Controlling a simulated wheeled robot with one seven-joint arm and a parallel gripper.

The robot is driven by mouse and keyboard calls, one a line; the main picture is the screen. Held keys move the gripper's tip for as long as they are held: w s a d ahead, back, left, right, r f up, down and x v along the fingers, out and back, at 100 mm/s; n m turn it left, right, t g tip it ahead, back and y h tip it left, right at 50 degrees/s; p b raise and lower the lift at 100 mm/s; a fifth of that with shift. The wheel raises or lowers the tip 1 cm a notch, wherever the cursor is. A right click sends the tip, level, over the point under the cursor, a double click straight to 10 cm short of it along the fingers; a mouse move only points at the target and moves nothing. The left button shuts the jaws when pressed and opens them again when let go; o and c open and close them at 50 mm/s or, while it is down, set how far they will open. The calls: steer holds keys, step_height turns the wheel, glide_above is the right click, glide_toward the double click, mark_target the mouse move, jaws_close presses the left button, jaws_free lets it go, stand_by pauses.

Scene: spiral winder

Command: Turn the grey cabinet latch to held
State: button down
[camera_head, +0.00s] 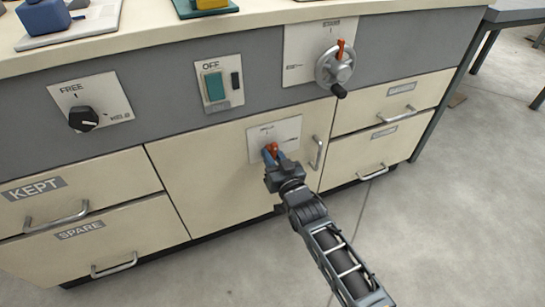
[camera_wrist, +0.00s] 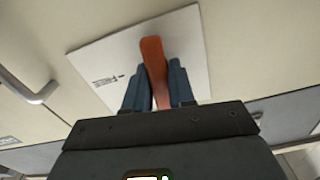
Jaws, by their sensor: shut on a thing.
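An orange-red latch handle (camera_head: 273,147) stands out from a white plate (camera_head: 289,131) on the cream cabinet door (camera_head: 200,185). My gripper (camera_head: 270,155) is at this handle, its blue fingers shut on it. In the wrist view the handle (camera_wrist: 153,58) lies between the two fingers and leans slightly, its top to the left. The print on the white plate (camera_wrist: 95,65) is too small to read. Left of the door, a black knob (camera_head: 83,119) sits on a plate marked FREE, with a second word that is hard to read. My gripper is well away from it.
A door pull (camera_head: 318,153) is just right of the plate. A green switch (camera_head: 214,86) marked OFF and a crank wheel (camera_head: 334,69) with a red pointer are above. Drawers marked KEPT (camera_head: 40,203) and SPARE (camera_head: 90,240) are left. Floor in front is clear.

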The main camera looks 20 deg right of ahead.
mark_target(274, 158)
steer(key=shift+f+n, duration=0.1)
steer(key=shift+n, duration=0.6)
steer(key=c, duration=1)
jaws_free()
steer(key=shift+c, duration=0.2)
steer(key=s+p, duration=0.1)
steer(key=s, duration=0.5)
steer(key=shift+s+p, duration=0.25)
steer(key=shift+p, duration=0.15)
steer(key=shift+s, duration=0.65)
